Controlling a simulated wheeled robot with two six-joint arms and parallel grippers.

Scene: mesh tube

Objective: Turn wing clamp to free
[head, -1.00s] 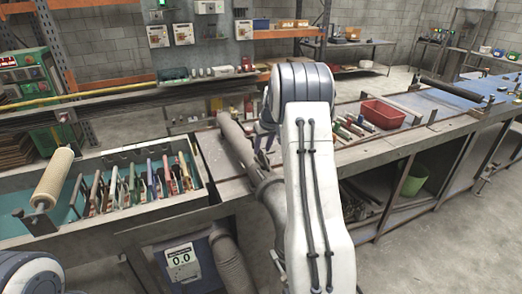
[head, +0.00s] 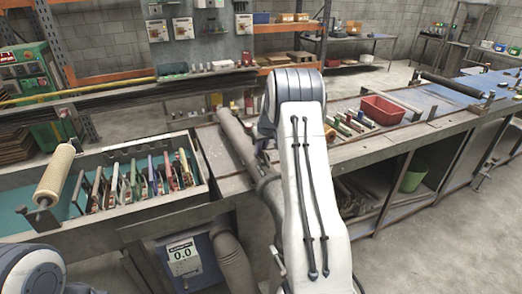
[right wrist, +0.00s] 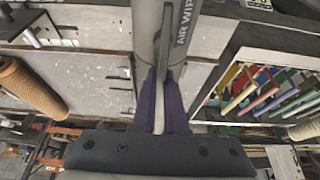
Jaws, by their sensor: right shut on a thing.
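A grey tube (head: 236,135) lies across the bench left of my right arm. In the right wrist view the grey tube (right wrist: 146,35) carries lettering that starts "AIR WIP". A thin dark wing (right wrist: 174,76), which looks like the wing clamp, stands along its side. My right gripper (right wrist: 165,88) is shut on this wing, with a purple finger on each side. In the head view my white right arm hides most of the right gripper and the clamp. Only a link of my left arm shows at the lower left; its gripper is out of view.
Left of the tube is an open tray (head: 150,211) with several coloured upright pieces. A tan roller (head: 55,174) stands at its left end. A red bin (head: 382,110) sits on the bench to the right. A box (head: 184,256) reading 0.0 hangs in front.

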